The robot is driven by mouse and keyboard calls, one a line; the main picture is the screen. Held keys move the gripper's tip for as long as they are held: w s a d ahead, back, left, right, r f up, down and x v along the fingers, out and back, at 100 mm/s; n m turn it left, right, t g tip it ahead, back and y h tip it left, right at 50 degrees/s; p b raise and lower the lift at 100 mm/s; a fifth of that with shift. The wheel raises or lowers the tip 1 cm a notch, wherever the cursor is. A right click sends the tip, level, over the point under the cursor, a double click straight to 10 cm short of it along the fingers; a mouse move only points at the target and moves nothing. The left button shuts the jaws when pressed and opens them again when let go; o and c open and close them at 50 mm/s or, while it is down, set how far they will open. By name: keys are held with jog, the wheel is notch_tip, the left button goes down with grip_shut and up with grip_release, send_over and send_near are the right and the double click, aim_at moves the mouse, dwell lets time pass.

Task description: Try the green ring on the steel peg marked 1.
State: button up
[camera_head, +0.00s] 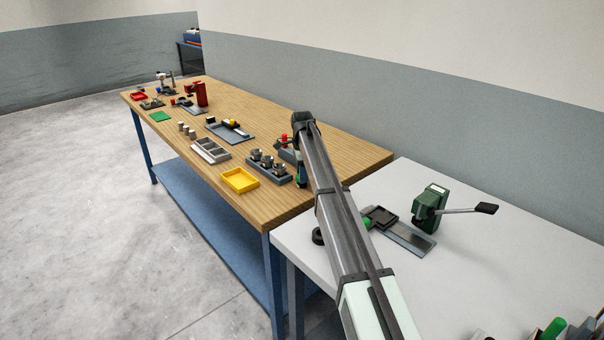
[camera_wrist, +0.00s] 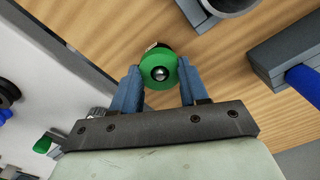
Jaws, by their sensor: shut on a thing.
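My gripper (camera_wrist: 158,70) is shut on the green ring (camera_wrist: 146,60), with one blue finger on each side of it. A shiny round steel tip shows in the ring's hole; I cannot tell whether the ring is around it or only above it. A dark piece shows just behind the ring. In the head view a grey block with several steel pegs (camera_head: 268,163) stands on the wooden bench, just left of my arm's end. My arm hides part of that area, and the ring cannot be made out there. No peg number is readable.
A yellow tray (camera_head: 239,180) and a grey compartment tray (camera_head: 210,150) lie left of the peg block on the wooden bench (camera_head: 345,160). A white table (camera_head: 450,255) adjoins it, bearing a green lever press (camera_head: 427,208).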

jog(key=shift+r, duration=0.3)
jog(key=shift+r, duration=2.6)
